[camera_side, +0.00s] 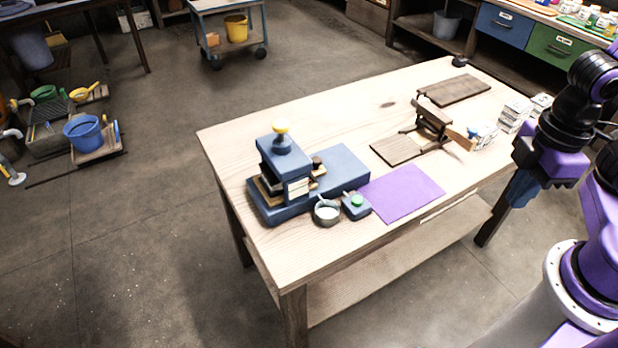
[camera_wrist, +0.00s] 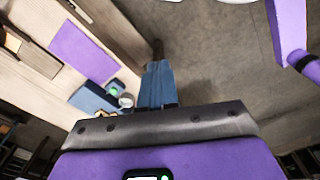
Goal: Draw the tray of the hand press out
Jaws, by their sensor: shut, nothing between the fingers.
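The blue hand press (camera_side: 284,152) stands near the left end of the table, with a yellow-topped knob (camera_side: 281,127) above it. Light wooden edges show low in the press (camera_side: 268,190), and wooden parts with a dark brown knob (camera_side: 317,162) stick out on its right side. I cannot tell clearly which of these wooden parts is the tray. My gripper (camera_side: 519,190) hangs off the table's right side, far from the press, with its blue fingers pointing down. It is shut and empty. The wrist view shows the shut fingers (camera_wrist: 157,85) and part of the press's blue base (camera_wrist: 92,98).
A small metal cup (camera_side: 327,212) and a blue box with a green button (camera_side: 356,206) stand right before the press. A purple mat (camera_side: 402,194) lies to their right. A wooden stand (camera_side: 432,122), boards and white boxes (camera_side: 514,113) occupy the far right. The table's front left is clear.

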